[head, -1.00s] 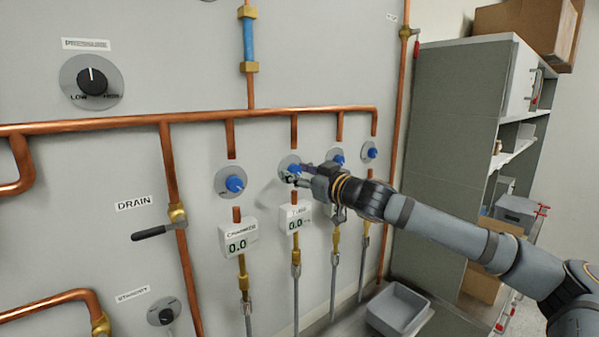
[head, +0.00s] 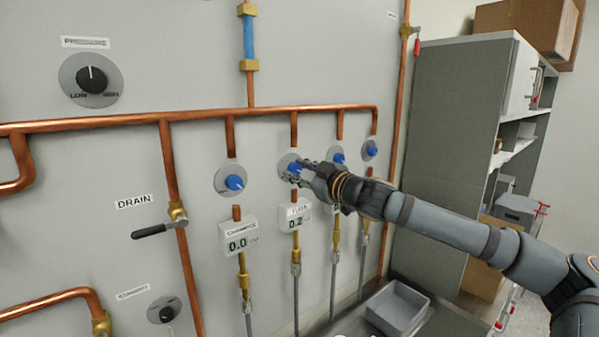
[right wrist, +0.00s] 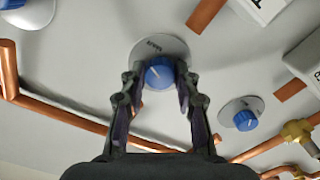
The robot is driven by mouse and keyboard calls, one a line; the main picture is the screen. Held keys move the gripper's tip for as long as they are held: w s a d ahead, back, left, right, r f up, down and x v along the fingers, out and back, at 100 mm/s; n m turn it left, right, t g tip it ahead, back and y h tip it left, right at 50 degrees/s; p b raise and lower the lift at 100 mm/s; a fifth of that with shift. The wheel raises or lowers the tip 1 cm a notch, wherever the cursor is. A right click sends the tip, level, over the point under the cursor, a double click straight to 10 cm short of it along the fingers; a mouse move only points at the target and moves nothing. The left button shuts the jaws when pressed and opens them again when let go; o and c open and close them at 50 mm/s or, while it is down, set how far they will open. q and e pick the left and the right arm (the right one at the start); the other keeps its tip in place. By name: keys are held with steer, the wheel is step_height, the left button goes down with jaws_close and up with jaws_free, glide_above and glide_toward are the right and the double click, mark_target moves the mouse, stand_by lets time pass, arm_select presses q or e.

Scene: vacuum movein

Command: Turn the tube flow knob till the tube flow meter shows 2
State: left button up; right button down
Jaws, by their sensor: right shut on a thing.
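The gripped blue knob (head: 294,167) sits on a round grey dial on the wall panel, second from the left in a row of similar knobs. My right gripper (head: 300,170) is shut on this knob. The right wrist view shows the knob (right wrist: 159,74) between the two fingers (right wrist: 158,88). Below it in the head view is a white flow meter (head: 295,214) whose label appears to read tube; its display reads about 0.2. My left gripper is not in view.
To the left are another blue knob (head: 234,182) and the chamber meter (head: 238,236), reading 0.0. More blue knobs (head: 338,156) (head: 370,149) are to the right, close to my arm. A copper pipe (head: 200,117) runs above. A grey bin (head: 397,309) stands below right.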

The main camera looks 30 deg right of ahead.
steer(key=n, duration=0.3)
steer(key=shift+n, duration=0.4)
steer(key=n, duration=0.3)
steer(key=shift+n+b, duration=0.3)
steer(key=n, duration=0.3)
steer(key=shift+f+b, duration=0.1)
steer(key=shift+b, duration=0.3)
steer(key=shift+n+b, duration=0.5)
steer(key=shift+n, duration=1.1)
steer(key=shift+a, duration=0.1)
steer(key=c, duration=1)
jaws_free()
